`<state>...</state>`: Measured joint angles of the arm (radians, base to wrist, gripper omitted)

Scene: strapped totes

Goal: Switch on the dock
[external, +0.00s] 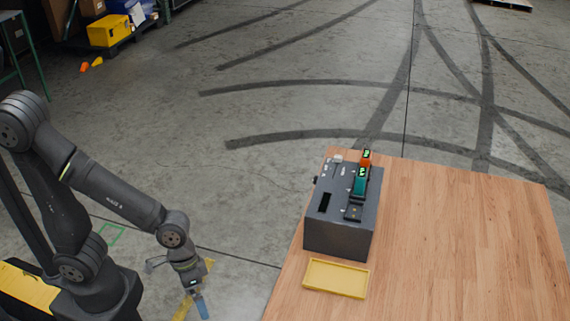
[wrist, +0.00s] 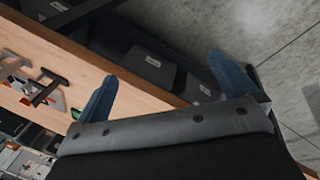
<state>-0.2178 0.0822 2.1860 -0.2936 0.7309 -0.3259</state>
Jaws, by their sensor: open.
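The dock (external: 338,238) is a dark grey box on the wooden table in the external view. A teal device (external: 360,182) and an orange device (external: 366,158) sit in its top, both with lit green displays. A dark slot (external: 325,202) and small light parts show on its top left; a switch cannot be told clearly. My gripper (external: 199,302) hangs left of the table, apart from the dock, pointing down. In the wrist view my gripper (wrist: 165,88) has its blue fingers wide apart with nothing between them.
A shallow yellow tray (external: 336,279) lies in front of the dock on the table (external: 455,235). The table's right side is clear. The table edge also crosses the wrist view (wrist: 140,93).

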